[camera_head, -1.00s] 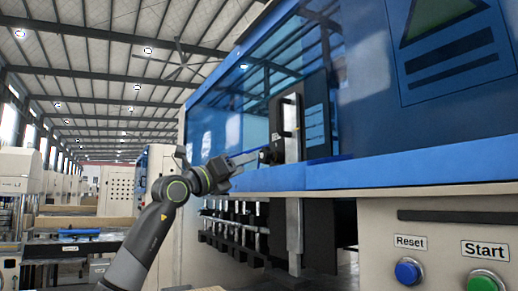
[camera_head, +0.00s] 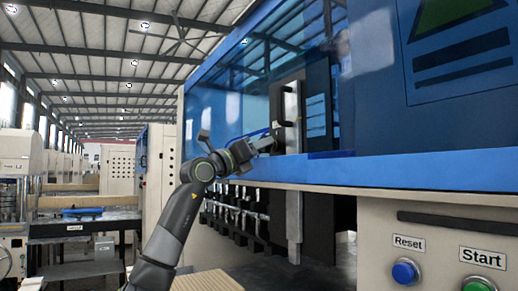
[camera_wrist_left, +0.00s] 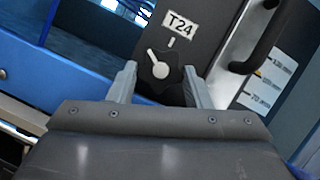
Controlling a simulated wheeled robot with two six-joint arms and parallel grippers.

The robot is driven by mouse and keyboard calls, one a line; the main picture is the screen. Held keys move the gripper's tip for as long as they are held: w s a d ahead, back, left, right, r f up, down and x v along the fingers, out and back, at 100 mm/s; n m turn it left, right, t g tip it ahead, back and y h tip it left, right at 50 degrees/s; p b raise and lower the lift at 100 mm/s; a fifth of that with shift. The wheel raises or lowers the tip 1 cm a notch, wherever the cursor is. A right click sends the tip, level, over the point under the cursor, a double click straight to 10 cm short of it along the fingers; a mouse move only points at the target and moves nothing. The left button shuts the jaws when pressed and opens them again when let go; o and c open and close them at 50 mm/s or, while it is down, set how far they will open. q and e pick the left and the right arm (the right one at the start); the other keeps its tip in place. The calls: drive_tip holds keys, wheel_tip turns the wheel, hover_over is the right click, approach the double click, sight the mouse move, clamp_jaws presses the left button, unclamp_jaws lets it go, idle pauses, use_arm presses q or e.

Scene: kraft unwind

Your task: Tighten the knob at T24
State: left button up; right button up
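The black star-shaped knob (camera_wrist_left: 158,70) with a white pointer sits below the T24 label (camera_wrist_left: 180,22) on a dark panel in the left wrist view. My left gripper (camera_wrist_left: 160,85) is open, with one finger on each side of the knob and gaps between. I cannot tell how deep the fingertips reach around it. In the head view my left gripper (camera_head: 262,142) is close to the dark upright unit (camera_head: 287,115) on the machine front, and the knob is hidden there. My right gripper is not in view.
A black handle (camera_wrist_left: 262,42) stands to the right of the knob, near a printed scale (camera_wrist_left: 270,85). The blue machine cover (camera_head: 400,170) runs along the front. The Reset button (camera_head: 405,271) and Start button (camera_head: 480,285) are at the lower right.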

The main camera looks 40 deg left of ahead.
use_arm(q)
drive_tip(key=shift+c, duration=1.3)
drive_tip(key=shift+m, duration=0.3)
drive_tip(key=shift+w+a+m+g+h+p, duration=0.15)
drive_tip(key=shift+m+g+h+p, duration=0.7)
drive_tip(key=shift+m, duration=1.8)
drive_tip(key=shift+w+a+m+g+h+p, duration=0.1)
drive_tip(key=shift+a+m+g+h+p, duration=0.1)
drive_tip(key=shift+m+h+p, duration=1.9)
drive_tip(key=shift+w+a+m+g+h+p, duration=0.15)
drive_tip(key=shift+m+g+h, duration=0.55)
drive_tip(key=shift+m, duration=2.55)
drive_tip(key=shift+s+h, duration=0.1)
drive_tip(key=shift+h, duration=0.25)
